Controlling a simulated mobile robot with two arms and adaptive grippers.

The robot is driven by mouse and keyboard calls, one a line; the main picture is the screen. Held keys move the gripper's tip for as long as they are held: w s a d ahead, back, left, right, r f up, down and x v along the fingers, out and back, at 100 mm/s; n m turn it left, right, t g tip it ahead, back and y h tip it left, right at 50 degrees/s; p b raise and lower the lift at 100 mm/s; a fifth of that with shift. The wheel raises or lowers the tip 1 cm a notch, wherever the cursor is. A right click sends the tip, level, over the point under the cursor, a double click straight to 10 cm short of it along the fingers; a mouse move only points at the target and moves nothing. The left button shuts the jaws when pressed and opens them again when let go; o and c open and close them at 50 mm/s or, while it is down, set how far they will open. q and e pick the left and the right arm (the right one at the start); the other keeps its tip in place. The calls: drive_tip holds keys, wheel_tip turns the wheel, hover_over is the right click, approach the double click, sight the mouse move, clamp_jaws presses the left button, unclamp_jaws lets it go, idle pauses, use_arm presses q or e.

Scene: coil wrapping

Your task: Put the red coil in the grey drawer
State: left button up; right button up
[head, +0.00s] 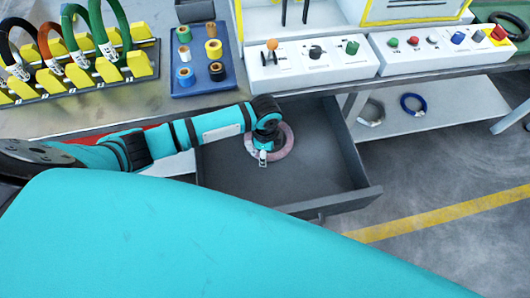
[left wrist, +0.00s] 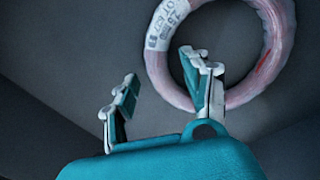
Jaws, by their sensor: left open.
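The red coil shows as a pinkish wrapped ring (head: 289,138) lying flat on the floor of the open grey drawer (head: 325,170). In the left wrist view the coil (left wrist: 284,38) is at the upper right, with a printed white label on its left side. My left gripper (head: 263,157) is over the drawer at the coil. My right gripper is not in view.
The worktable above holds a yellow rack (head: 75,80) of colored coils, a blue tray (head: 226,75) of tape rolls and control boxes (head: 312,66). A lower shelf (head: 455,113) at right holds a blue coil (head: 413,104) and a pale one. The drawer's right half is clear.

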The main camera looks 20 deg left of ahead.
use_arm(q)
wheel_tip(320, 180, up, 11)
drive_tip(key=p, duration=0.1)
idle(0.6)
